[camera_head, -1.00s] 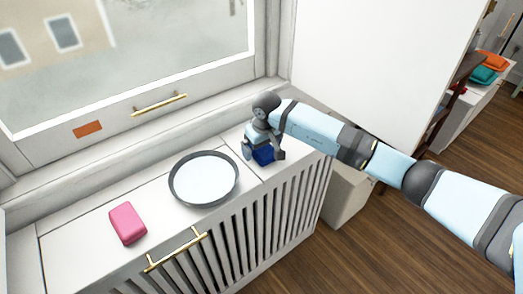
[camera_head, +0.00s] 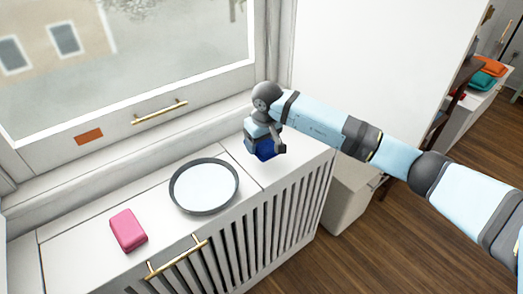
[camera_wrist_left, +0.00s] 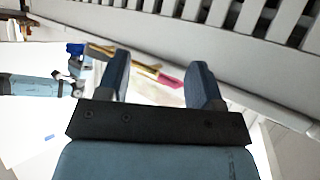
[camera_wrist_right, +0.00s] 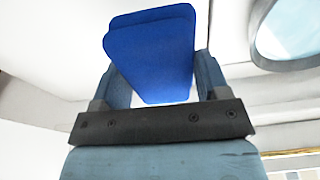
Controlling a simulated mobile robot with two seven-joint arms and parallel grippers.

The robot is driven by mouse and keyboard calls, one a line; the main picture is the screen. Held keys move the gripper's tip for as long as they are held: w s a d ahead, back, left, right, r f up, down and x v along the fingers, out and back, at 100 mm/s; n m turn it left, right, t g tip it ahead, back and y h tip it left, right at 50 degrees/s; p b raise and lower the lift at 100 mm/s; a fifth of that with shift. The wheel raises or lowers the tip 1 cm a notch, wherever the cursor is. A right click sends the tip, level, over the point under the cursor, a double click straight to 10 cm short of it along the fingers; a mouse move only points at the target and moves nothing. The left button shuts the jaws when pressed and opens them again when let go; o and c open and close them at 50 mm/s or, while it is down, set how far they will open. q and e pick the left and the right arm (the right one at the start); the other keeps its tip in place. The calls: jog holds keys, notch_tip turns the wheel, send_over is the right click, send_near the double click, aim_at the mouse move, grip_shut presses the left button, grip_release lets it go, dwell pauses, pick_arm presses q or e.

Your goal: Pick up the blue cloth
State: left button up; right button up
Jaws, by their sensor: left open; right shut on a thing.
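The blue cloth (camera_head: 265,150) is a small folded block. My right gripper (camera_head: 264,143) is shut on it and holds it above the right part of the white window ledge. In the right wrist view the blue cloth (camera_wrist_right: 150,50) sits between the two fingers of the right gripper (camera_wrist_right: 163,75). My left gripper (camera_wrist_left: 160,75) is open and empty in the left wrist view; it is not in the head view. The left wrist view also shows the blue cloth (camera_wrist_left: 75,48) small, at the right gripper.
A round grey-rimmed dish (camera_head: 204,208) and a pink folded cloth (camera_head: 128,230) lie on the white ledge (camera_head: 80,232). A brass handle (camera_head: 176,258) is at its front, above slats. A white panel (camera_head: 380,70) stands behind the right arm. Orange (camera_head: 490,66) and teal (camera_head: 482,80) cloths lie far right.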

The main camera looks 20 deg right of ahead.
notch_tip(320, 180, up, 15)
jog(key=p, duration=0.1)
jog(key=shift+r, duration=0.1)
